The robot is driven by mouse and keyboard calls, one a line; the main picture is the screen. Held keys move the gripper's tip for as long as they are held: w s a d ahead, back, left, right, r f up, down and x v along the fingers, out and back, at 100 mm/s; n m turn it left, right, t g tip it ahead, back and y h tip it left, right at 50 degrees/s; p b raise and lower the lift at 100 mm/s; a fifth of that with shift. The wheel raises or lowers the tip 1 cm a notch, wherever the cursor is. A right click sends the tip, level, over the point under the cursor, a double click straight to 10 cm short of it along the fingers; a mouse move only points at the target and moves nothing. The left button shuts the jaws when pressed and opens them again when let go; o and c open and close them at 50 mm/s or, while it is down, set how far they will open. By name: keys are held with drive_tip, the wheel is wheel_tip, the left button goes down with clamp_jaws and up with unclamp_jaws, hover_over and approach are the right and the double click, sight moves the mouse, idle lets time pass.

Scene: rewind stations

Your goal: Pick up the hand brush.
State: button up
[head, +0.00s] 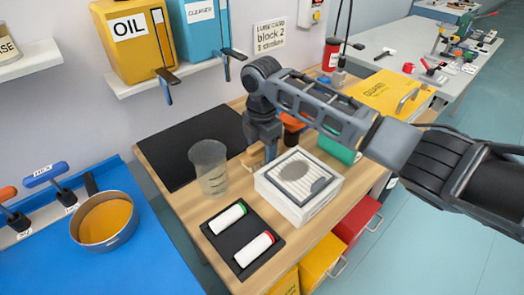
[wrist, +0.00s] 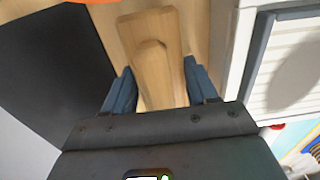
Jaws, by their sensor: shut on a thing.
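The hand brush is a pale wooden block with a raised rounded grip (wrist: 155,50) in the wrist view. In the head view a small part of the hand brush (head: 252,159) shows beside the fingers, low over the bench. My gripper (wrist: 158,82) has its two blue fingers on either side of the wooden grip, shut on it. In the head view my gripper (head: 268,150) points straight down between the beaker and the white box. The bristles are hidden, and I cannot tell whether the brush touches the bench.
A clear beaker (head: 210,168) stands close on the left. A white box with a grey top (head: 299,185) is close on the right. A black mat (head: 188,145) lies behind. A dark tray (head: 220,244) with two white cylinders is in front. A green container (head: 337,149) stands farther right.

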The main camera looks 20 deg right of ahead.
wheel_tip(320, 180, up, 27)
drive_tip(key=shift+r, duration=0.2)
idle(0.4)
drive_tip(key=o, duration=0.5)
drive_tip(key=c, duration=0.3)
drive_tip(key=shift+c, duration=0.2)
